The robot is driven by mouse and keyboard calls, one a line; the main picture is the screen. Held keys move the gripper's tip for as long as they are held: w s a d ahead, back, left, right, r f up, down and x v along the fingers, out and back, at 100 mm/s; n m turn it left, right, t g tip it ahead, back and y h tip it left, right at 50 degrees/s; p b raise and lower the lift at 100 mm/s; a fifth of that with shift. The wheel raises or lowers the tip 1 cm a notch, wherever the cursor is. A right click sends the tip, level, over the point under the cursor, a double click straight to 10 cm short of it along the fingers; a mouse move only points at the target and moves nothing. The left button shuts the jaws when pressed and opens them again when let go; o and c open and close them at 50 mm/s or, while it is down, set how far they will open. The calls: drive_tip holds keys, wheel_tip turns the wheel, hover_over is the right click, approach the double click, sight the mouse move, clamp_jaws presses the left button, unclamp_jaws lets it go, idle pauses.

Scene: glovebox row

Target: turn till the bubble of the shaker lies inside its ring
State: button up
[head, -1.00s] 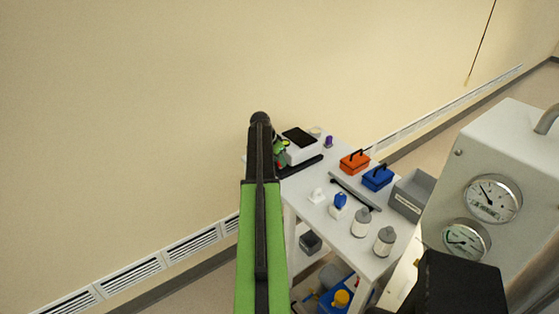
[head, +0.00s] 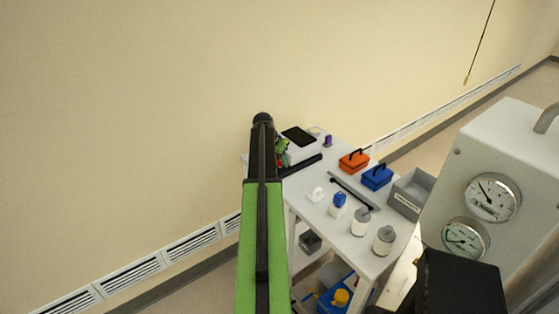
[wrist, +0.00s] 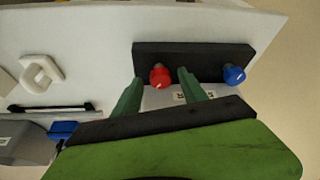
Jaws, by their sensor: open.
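A white device with a dark top panel (head: 299,136), which looks like the shaker, stands at the far end of the bench. Its bubble and ring cannot be made out. In the wrist view a dark bar (wrist: 195,54) carries a red knob (wrist: 161,77) and a blue knob (wrist: 234,74), each with a white mark. My gripper (wrist: 159,80) is open, its two green fingers on either side of the red knob. Whether they touch it cannot be told. In the head view my gripper (head: 282,153) is partly hidden by my arm beside the device.
On the bench (head: 325,227) stand an orange box (head: 354,161), a blue box (head: 377,177), a grey bin (head: 408,196) and several bottles. A white loop-shaped piece (wrist: 40,73) lies left in the wrist view. A large cabinet with gauges (head: 492,197) stands at right.

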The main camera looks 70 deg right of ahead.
drive_tip(key=p+v, duration=1.6)
drive_tip(key=v, duration=0.1)
drive_tip(key=shift+a+r, duration=0.1)
